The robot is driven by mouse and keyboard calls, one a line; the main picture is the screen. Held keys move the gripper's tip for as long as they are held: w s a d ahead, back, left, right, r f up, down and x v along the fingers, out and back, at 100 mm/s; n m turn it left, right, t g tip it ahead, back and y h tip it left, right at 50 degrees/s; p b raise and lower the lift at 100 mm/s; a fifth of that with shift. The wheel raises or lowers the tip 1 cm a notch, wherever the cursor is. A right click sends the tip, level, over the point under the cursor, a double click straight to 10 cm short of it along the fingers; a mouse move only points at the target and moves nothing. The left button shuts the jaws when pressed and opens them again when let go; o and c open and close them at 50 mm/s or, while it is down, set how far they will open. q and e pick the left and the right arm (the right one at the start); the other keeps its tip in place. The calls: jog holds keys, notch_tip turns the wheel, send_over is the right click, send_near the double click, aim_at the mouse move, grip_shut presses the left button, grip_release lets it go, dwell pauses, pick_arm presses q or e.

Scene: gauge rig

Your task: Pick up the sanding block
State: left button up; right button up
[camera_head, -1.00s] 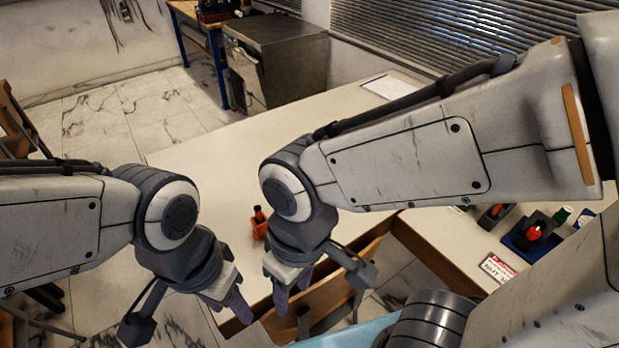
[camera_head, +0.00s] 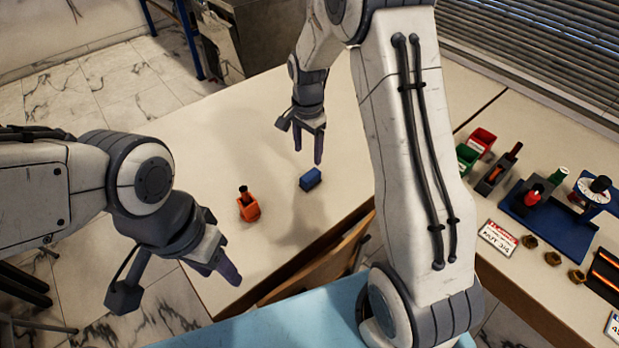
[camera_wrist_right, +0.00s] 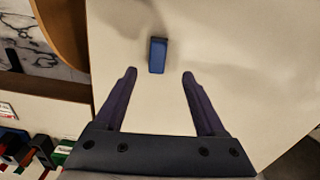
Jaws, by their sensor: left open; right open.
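A small blue block (camera_head: 310,179), which I take for the sanding block, lies on the pale tabletop (camera_head: 225,140). My right gripper (camera_head: 308,150) is above the table, just behind the block in the head view. In the right wrist view the block (camera_wrist_right: 158,55) lies ahead of the fingertips, roughly midway between their lines. The right gripper (camera_wrist_right: 160,78) is open and empty, with bare table between its fingers.
An orange holder (camera_head: 249,208) with a dark-topped item stands left of the block. On the right bench are red (camera_head: 482,140) and green (camera_head: 466,158) bins, a blue fixture (camera_head: 535,212), a dial gauge (camera_head: 597,190) and a warning sign (camera_head: 497,238). The table around the block is clear.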

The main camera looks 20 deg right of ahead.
aim_at(311, 174)
jog(key=f, duration=0.3)
jog(key=f+p, duration=0.1)
jog(key=f, duration=0.6)
jog(key=shift+d+f, duration=0.25)
jog(key=shift+d, duration=0.15)
grip_shut()
